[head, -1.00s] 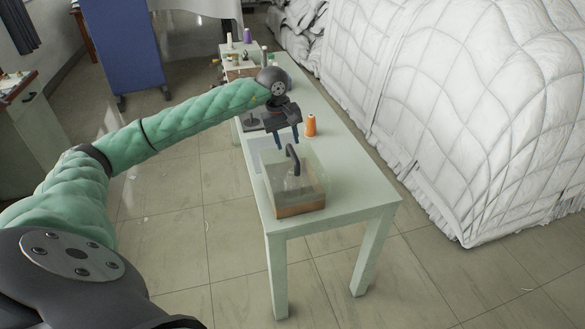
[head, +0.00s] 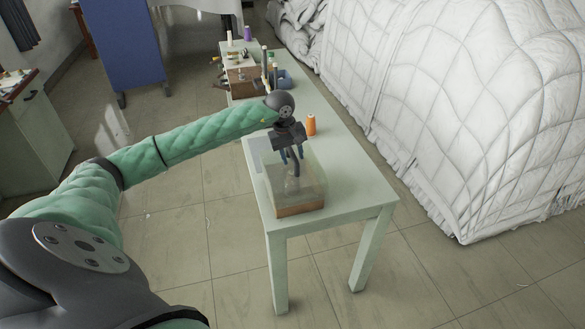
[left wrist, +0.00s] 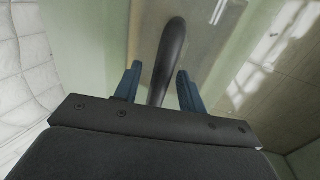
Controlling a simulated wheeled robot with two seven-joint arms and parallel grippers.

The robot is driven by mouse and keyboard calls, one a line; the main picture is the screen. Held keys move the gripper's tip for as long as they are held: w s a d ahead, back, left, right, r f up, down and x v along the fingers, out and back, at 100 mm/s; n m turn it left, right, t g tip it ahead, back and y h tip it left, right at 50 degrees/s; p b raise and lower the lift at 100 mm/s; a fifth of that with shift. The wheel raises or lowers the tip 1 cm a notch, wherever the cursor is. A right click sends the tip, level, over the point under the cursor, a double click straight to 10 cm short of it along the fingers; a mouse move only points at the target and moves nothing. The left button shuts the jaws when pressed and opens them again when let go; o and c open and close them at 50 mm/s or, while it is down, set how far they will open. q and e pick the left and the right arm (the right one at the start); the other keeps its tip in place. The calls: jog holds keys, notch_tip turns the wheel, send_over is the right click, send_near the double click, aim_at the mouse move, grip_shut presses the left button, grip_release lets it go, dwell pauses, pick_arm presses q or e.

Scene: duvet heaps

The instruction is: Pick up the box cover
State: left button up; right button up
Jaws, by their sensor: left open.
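The box cover (head: 311,176) is clear, with a dark curved handle (head: 295,165), and sits over a brown base (head: 300,209) on the pale green table. My left gripper (head: 291,157) is right above the cover, with its blue fingers pointing down beside the handle. In the left wrist view the dark handle (left wrist: 168,55) stands between the two open fingers (left wrist: 156,85), apart from both as far as I can see. The gripper hides part of the handle in the head view. My right gripper is not in view.
An orange thread spool (head: 311,125) stands on the table (head: 364,183) behind the box. A wooden box (head: 241,80) and several bottles and spools stand farther back. A large white quilted duvet heap (head: 470,110) is to the right. Open tiled floor lies left and in front.

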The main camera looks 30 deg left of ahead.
pick_arm(q)
jog(key=shift+c, duration=0.4)
grip_shut()
jog(key=shift+r, duration=0.1)
